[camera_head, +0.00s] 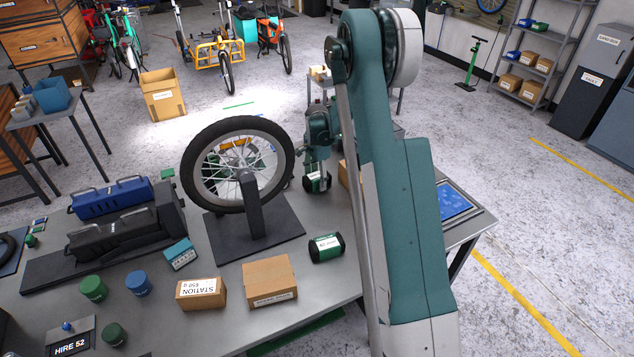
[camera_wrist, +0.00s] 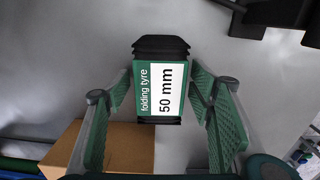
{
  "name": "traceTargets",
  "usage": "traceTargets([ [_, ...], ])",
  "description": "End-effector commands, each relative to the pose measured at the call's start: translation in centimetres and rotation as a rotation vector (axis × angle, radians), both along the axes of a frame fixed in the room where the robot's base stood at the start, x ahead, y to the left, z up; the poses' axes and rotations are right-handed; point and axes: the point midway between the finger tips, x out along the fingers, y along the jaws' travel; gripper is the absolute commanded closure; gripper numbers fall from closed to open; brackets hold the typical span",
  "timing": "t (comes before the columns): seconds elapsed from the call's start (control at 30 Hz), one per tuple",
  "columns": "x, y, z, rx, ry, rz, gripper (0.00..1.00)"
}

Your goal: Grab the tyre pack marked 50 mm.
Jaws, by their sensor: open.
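The tyre pack marked 50 mm (camera_wrist: 160,90) is black with a green and white label reading "folding tyre 50 mm". In the wrist view it lies between the two green fingers of my gripper (camera_wrist: 163,108), with gaps on both sides. My gripper is open and holds nothing. In the head view my gripper (camera_head: 318,152) is just above a tyre pack (camera_head: 317,182), which appears to be the same one; my arm partly hides this area. A second tyre pack (camera_head: 326,247) lies nearer on the bench, its marking too small to read.
A cardboard box (camera_wrist: 125,148) is close beside the pack. A wheel (camera_head: 238,165) stands in a black stand (camera_head: 255,235) left of my gripper.

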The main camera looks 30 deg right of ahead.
Motion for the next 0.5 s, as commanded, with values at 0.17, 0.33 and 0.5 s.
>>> traceTargets([
  [0.17, 0.00, 0.00, 0.02, 0.000, 0.000, 0.000, 0.46],
  [0.33, 0.00, 0.00, 0.02, 0.000, 0.000, 0.000, 0.52],
  [0.5, 0.00, 0.00, 0.02, 0.000, 0.000, 0.000, 0.74],
])
